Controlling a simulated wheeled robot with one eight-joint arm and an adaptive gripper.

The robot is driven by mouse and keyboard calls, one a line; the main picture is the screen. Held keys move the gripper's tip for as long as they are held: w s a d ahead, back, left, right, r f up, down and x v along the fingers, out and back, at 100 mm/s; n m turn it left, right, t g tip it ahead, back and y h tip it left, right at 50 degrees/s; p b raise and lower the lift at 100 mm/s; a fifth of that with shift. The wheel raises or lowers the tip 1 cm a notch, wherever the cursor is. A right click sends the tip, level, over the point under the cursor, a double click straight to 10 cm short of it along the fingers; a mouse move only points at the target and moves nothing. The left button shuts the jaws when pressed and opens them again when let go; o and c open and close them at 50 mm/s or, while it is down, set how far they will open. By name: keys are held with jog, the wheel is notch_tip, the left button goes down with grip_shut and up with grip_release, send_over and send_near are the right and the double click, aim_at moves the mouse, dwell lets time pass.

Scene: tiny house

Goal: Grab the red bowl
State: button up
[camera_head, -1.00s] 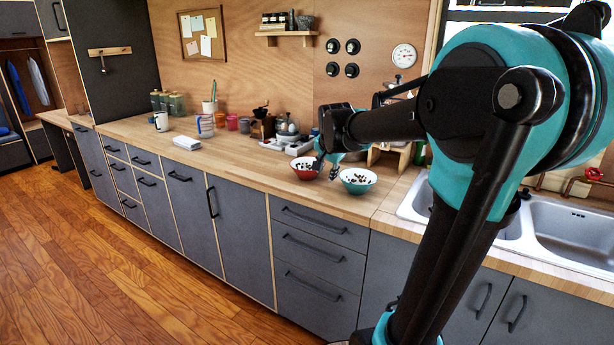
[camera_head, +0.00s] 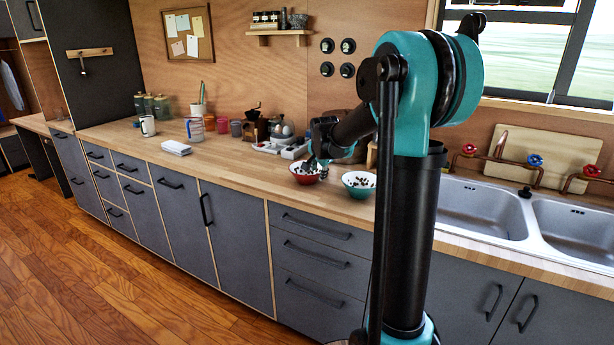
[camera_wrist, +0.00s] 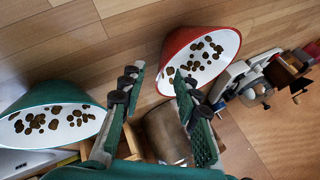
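The red bowl (camera_head: 307,178), white inside with dark bits in it, stands on the wooden counter. It also shows at the top of the wrist view (camera_wrist: 176,47). My gripper (camera_head: 317,166) is at the bowl's right side in the head view. In the wrist view my gripper (camera_wrist: 156,80) has its fingers apart with nothing clamped between them. One finger overlaps the red bowl's rim and inside, and the other is outside its left edge. I cannot tell whether either finger touches it.
A green bowl (camera_head: 359,184) with similar bits stands just right of the red one, and in the wrist view (camera_wrist: 50,95) it is near my left finger. An egg tray (camera_head: 283,141) and a grinder (camera_head: 254,128) stand behind left. The sink (camera_head: 482,207) is right.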

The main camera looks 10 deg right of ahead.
aim_at(318, 174)
jog(key=shift+x, duration=2.65)
jog(key=shift+w, duration=0.1)
jog(key=shift+c, duration=0.6)
grip_shut()
